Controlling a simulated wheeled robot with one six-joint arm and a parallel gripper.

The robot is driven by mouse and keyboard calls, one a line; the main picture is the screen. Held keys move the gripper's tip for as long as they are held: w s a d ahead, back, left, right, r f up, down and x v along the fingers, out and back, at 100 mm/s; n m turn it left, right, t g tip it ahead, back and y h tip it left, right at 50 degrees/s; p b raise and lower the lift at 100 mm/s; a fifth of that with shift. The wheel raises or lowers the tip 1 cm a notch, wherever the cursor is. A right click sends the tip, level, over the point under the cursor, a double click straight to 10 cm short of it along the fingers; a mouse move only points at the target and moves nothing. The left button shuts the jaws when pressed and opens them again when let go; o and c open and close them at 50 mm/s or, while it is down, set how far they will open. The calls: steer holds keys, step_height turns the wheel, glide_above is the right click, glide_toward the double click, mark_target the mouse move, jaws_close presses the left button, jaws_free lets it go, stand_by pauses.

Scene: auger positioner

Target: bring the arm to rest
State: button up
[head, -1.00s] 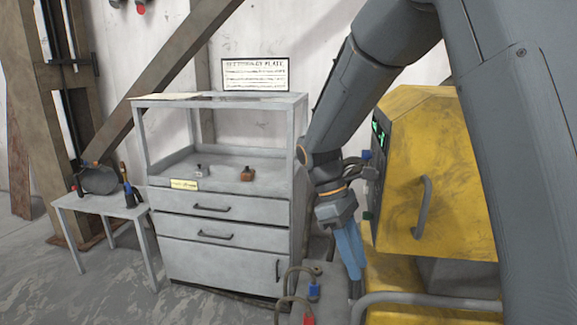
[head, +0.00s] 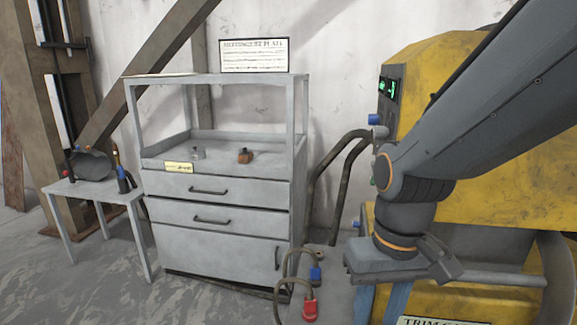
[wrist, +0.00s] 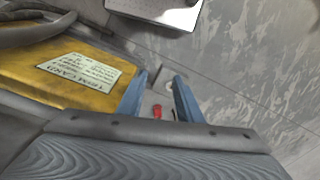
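My gripper (head: 379,303) hangs below my bent arm at the lower right of the head view, in front of the yellow machine (head: 440,70). Its two blue fingers point down and stand apart; their tips are cut off by the frame edge. In the wrist view, the fingers of my gripper (wrist: 160,92) are spread, with nothing held. A small red thing (wrist: 157,111) shows in the gap, lower down and apart from the fingers.
A grey cabinet (head: 222,262) with drawers stands left of my arm. Red (head: 309,310) and blue (head: 315,273) plugs on cables are just left of my gripper. A small side table (head: 95,193) is at far left. The yellow machine's label (wrist: 80,77) lies close to my fingers.

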steer(key=d+r+m+p, duration=0.1)
steer(key=d+r+p, duration=0.4)
steer(key=p, duration=0.7)
steer(key=shift+s+r+h, duration=0.25)
steer(key=shift+r+h, duration=0.05)
steer(key=shift+r, duration=0.55)
steer(key=shift+d, duration=0.1)
